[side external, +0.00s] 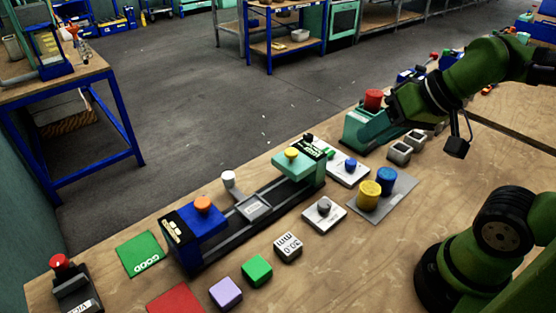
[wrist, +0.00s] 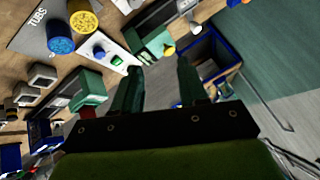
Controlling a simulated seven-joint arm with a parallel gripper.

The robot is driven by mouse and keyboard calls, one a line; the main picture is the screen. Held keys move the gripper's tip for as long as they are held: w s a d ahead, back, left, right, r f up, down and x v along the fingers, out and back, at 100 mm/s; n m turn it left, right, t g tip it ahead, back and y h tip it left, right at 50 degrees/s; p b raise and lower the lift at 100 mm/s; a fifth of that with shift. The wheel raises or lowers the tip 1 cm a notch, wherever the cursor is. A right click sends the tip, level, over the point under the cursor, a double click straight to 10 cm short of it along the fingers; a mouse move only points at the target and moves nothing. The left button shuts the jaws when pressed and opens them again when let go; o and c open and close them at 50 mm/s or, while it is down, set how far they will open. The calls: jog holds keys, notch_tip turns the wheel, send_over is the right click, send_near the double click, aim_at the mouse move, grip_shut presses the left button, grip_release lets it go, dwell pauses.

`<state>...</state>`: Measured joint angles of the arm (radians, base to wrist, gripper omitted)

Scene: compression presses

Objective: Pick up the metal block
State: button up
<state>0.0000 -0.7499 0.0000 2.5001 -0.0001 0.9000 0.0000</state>
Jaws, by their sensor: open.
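A pale silver block (side external: 288,246) with dark print that seems to read "30.0 mm" lies on the wooden bench in the side view, the likeliest metal block. It sits beside a green block (side external: 257,270), in front of the long press (side external: 250,208). I cannot make it out in the wrist view. My gripper (side external: 388,112) is high at the back right of the bench, well away from that block. In the wrist view its two dark green fingers (wrist: 160,85) stand wide apart with nothing between them.
A lilac block (side external: 226,292), a red pad (side external: 175,302) and a green pad (side external: 139,253) lie nearby. Yellow (side external: 369,194) and blue (side external: 386,180) tubs stand on a grey mat. Grey open boxes (side external: 400,152) and a teal device with a red top (side external: 374,99) are near my gripper.

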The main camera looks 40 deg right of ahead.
jog(key=o, duration=0.7)
jog(key=n+g+h, duration=0.2)
jog(key=n+g, duration=0.2)
jog(key=g, duration=0.3)
send_over(288, 243)
jog(key=f, duration=1.7)
jog(key=shift+w+a+f, duration=0.3)
jog(key=shift+w+f, duration=0.05)
jog(key=shift+f, duration=0.05)
jog(key=shift+s+d+f, duration=0.15)
jog(key=shift+s+f, duration=0.05)
jog(key=shift+f, duration=1.2)
jog(key=shift+s+d+f, duration=0.15)
jog(key=shift+f, duration=1.2)
